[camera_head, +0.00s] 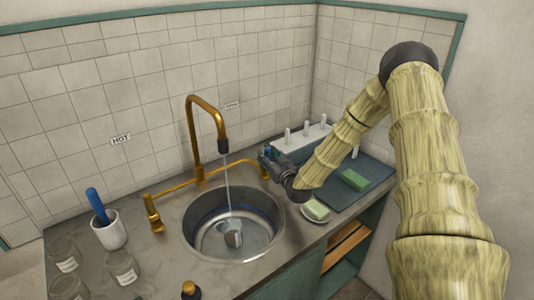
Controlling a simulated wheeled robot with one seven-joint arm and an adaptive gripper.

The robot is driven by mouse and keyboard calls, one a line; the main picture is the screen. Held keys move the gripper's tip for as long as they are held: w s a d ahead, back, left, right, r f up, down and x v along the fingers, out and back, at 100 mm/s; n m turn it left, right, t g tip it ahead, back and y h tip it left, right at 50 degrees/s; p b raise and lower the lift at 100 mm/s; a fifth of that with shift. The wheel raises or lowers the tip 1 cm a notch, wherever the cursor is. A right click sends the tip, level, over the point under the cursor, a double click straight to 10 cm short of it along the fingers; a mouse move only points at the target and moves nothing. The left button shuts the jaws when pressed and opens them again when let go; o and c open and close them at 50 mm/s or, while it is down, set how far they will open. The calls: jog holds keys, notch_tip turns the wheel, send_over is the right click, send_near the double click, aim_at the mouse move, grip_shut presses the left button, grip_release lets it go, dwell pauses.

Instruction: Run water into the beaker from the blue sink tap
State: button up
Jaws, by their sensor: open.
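A brass tap (209,106) arches over the round metal sink (190,236). A thin stream of water (227,187) falls from its dark nozzle toward a small beaker (233,236) inside the sink. The beaker's water level is too small to tell. A brass handle (152,213) stands left of the sink. My gripper (266,164) is open at the right end of the tap's pipe, by a small blue part (268,153) that may be the blue handle. The gripper largely hides that end, so contact cannot be told.
Several glass jars (122,267) and a white cup (109,233) with a blue-handled tool stand at the left. Right of the sink are a soap dish (315,212), a green sponge (355,180) and a pegged rack (299,143).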

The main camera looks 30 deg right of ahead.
jog(key=shift+w, duration=0.65)
jog(key=shift+c, duration=0.3)
grip_shut()
jog(key=shift+w+r+g+p, duration=0.3)
jog(key=shift+w+g+p, duration=0.1)
jog(key=shift+p, duration=0.3)
jog(key=shift+w+f+g+p, duration=0.15)
jog(key=shift+w+g+p, duration=0.15)
jog(key=shift+g, duration=0.5)
jog(key=shift+o, duration=0.3)
grip_release()
